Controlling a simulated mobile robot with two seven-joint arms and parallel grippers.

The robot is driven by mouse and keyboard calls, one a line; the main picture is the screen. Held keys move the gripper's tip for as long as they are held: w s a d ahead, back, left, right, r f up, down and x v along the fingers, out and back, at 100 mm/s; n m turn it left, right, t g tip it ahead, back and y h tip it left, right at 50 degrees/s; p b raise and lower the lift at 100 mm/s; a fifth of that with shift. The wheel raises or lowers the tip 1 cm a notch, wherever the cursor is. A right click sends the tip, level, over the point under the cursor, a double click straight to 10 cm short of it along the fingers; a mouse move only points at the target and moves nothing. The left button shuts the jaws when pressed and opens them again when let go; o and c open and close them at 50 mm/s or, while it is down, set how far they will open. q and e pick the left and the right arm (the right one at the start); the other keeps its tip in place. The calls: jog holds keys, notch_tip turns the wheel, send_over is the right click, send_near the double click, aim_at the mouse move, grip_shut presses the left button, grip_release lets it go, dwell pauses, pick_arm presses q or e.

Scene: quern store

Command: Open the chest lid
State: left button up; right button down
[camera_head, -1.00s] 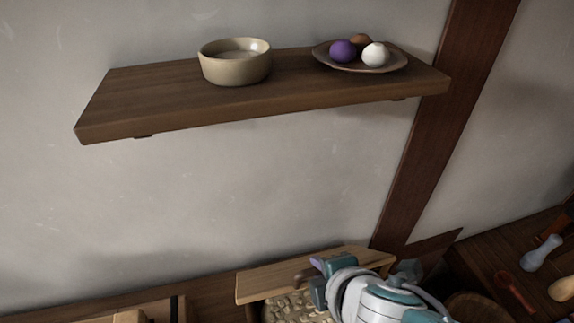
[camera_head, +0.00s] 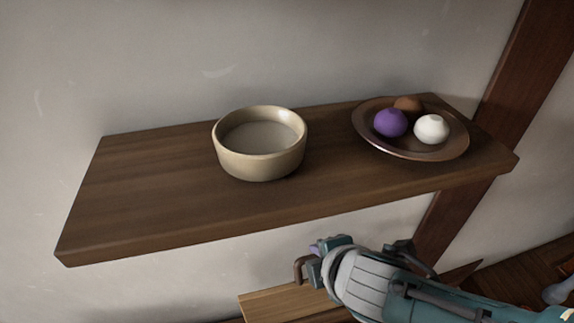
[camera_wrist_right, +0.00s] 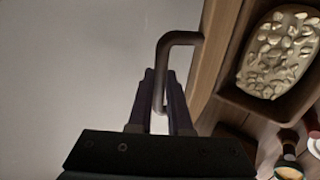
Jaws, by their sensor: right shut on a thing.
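The chest lid (camera_head: 285,304) is a light wooden board low in the head view, below the wall shelf; the bottom edge of the picture cuts it off. Its dark bent metal handle (camera_head: 300,268) shows beside my right gripper (camera_head: 318,264). In the wrist view, the handle (camera_wrist_right: 182,38) runs from the wooden lid edge (camera_wrist_right: 210,55) in between the purple fingers of my right gripper (camera_wrist_right: 160,85), which is shut on it. To the right of that edge, an oval mass of pale lumps (camera_wrist_right: 280,53) lies inside brown wooden walls. The lid's hinge is hidden. My left gripper is not in view.
A wooden wall shelf (camera_head: 160,210) sits above my right gripper, close to it in the picture. It carries a beige bowl (camera_head: 260,165) and a plate (camera_head: 440,155) with purple, brown and white round things. A dark post (camera_head: 525,70) stands at right.

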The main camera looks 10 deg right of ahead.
jog(key=shift+w+r, duration=0.1)
jog(key=c, duration=0.8)
grip_release()
jog(key=shift+c, duration=0.2)
jog(key=shift+s+r+p, duration=0.2)
jog(key=shift+r+p, duration=0.15)
jog(key=shift+p, duration=0.1)
jog(key=p+v, duration=0.7)
jog(key=v, duration=0.2)
jog(key=shift+p, duration=0.3)
jog(key=shift+s, duration=0.1)
